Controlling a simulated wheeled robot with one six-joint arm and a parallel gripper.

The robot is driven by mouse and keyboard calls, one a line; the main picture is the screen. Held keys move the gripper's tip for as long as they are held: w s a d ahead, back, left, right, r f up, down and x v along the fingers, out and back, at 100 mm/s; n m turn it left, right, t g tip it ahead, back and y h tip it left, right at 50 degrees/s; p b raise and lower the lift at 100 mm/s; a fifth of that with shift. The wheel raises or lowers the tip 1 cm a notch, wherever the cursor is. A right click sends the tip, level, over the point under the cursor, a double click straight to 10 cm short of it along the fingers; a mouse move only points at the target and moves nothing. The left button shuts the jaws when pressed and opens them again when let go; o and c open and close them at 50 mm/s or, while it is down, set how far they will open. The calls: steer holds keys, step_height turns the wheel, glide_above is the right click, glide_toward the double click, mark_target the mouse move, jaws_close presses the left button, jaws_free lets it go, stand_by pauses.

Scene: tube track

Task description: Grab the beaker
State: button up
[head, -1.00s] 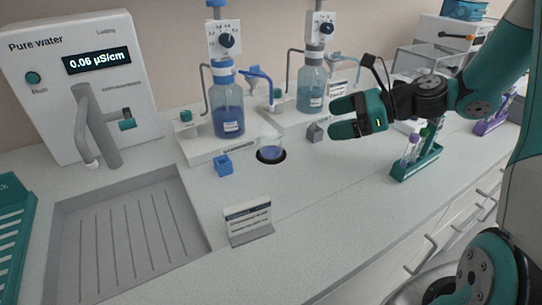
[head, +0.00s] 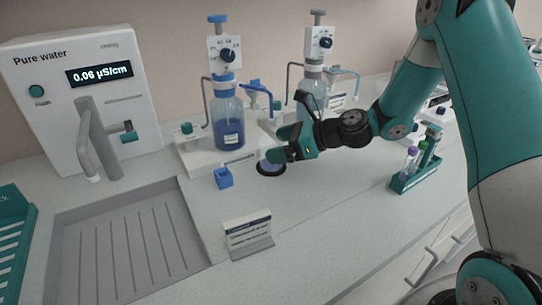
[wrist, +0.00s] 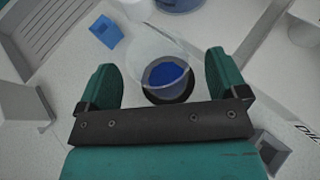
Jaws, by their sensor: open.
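The beaker (wrist: 160,48) is clear glass with blue liquid in the bottom. It stands on a round black pad (head: 270,169) on the counter. In the head view my gripper (head: 281,149) covers most of the beaker. In the wrist view my gripper (wrist: 163,80) is open, with one teal finger on each side of the beaker's lower part. Gaps show between both fingers and the glass, and I cannot tell whether the beaker is fully between the fingertips.
A small blue block (head: 223,177) sits left of the beaker. Two dispenser bottles, one blue (head: 228,120), stand behind. A label stand (head: 248,234) is in front, a sink (head: 130,240) at left, and a tube rack (head: 416,171) at right.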

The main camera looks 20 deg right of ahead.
steer(key=shift+x, duration=1.4)
steer(key=c, duration=1)
steer(key=shift+r, duration=0.1)
